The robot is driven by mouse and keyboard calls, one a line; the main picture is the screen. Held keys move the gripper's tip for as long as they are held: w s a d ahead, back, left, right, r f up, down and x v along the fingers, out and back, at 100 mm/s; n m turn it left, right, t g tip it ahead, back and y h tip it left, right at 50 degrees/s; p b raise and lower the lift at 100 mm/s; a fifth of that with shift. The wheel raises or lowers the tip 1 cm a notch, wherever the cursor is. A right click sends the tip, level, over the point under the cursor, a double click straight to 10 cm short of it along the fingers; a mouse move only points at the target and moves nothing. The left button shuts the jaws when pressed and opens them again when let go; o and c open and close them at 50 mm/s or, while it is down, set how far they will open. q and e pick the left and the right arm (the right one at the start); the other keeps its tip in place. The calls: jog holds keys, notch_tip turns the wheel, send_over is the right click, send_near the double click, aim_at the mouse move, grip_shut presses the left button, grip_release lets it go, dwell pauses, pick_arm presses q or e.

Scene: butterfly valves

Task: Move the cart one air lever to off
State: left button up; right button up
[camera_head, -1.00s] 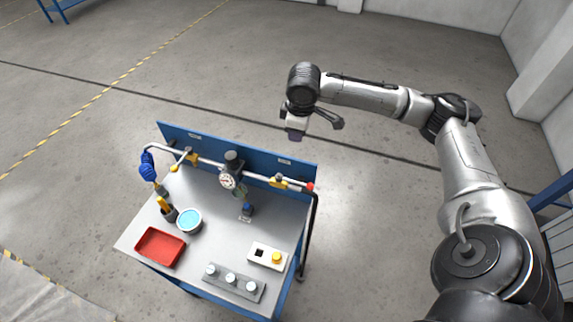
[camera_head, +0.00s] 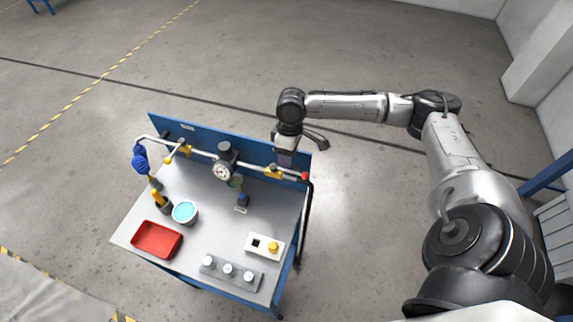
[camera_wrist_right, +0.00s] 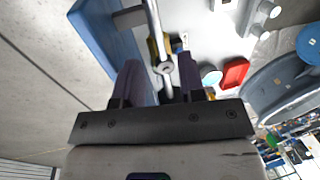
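The cart (camera_head: 215,225) carries a pipe along its blue back panel. A yellow valve (camera_head: 273,172) sits on the right part of the pipe, near a red end piece. A second yellow valve with a lever (camera_head: 178,151) is on the left part. No label saying which is the air lever is readable. My right gripper (camera_head: 284,160) is just above the right yellow valve. In the right wrist view my right gripper (camera_wrist_right: 161,82) has its two fingers apart, with the valve's round grey end (camera_wrist_right: 166,68) showing between them, not clamped. My left gripper is not in view.
A gauge (camera_head: 222,170) is on the pipe. The floor behind the cart is clear.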

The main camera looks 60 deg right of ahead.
aim_at(286, 170)
jog(key=shift+s+a+f, duration=0.1)
jog(key=shift+a+f, duration=0.1)
jog(key=shift+f, duration=0.85)
jog(key=shift+a+f, duration=0.2)
jog(key=shift+f, duration=0.8)
grip_shut()
